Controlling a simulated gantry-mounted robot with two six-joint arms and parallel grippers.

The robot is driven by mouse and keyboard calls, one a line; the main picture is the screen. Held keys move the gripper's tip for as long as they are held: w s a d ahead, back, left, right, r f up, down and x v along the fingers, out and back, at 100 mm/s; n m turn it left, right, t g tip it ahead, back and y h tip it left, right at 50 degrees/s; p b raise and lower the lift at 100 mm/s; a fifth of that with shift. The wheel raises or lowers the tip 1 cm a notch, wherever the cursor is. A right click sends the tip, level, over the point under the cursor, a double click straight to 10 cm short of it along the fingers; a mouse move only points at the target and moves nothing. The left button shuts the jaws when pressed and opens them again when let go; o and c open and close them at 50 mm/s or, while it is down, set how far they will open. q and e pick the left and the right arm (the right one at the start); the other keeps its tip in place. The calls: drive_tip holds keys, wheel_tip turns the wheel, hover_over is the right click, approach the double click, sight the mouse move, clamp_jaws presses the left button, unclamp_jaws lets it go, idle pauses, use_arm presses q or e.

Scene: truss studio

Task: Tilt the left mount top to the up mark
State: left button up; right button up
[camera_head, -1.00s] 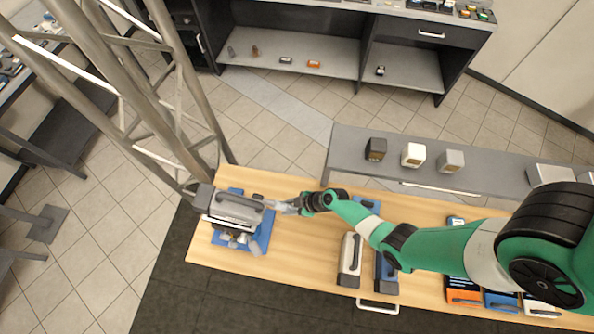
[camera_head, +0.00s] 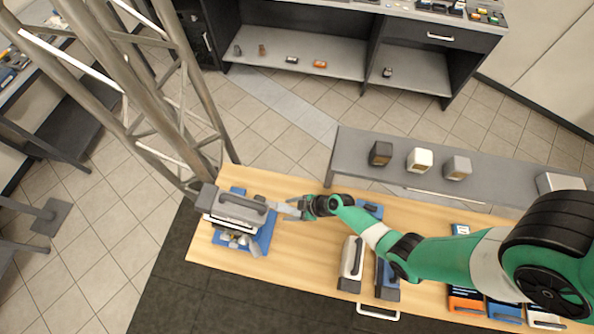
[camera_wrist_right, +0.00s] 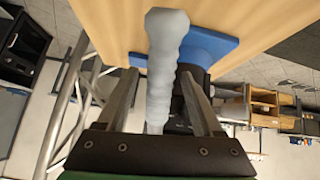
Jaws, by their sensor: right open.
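The left mount (camera_head: 236,210) stands at the left end of the wooden table, with a grey and dark top on a blue base plate (camera_head: 265,236). A light grey ridged handle (camera_head: 284,208) sticks out from the top towards the right. In the right wrist view the handle (camera_wrist_right: 164,70) runs between the two fingers of my right gripper (camera_wrist_right: 160,90). The fingers are open, one on each side of it; contact is not clear. In the head view my right gripper (camera_head: 303,207) is at the handle's right end. I cannot make out the up mark. My left gripper is out of view.
A white case (camera_head: 351,262) and a blue case (camera_head: 386,278) lie on the table under my right arm. A metal truss (camera_head: 150,90) rises just behind the table's left end. A grey bench (camera_head: 345,150) with several small boxes stands behind.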

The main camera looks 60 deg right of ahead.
drive_tip(key=p+v, duration=0.2)
drive_tip(key=v, duration=0.5)
drive_tip(key=shift+s+d+r, duration=0.1)
drive_tip(key=shift+s+r, duration=0.05)
drive_tip(key=shift+r, duration=0.15)
drive_tip(key=p+v, duration=0.3)
drive_tip(key=shift+s+r, duration=0.15)
drive_tip(key=shift+s, duration=0.1)
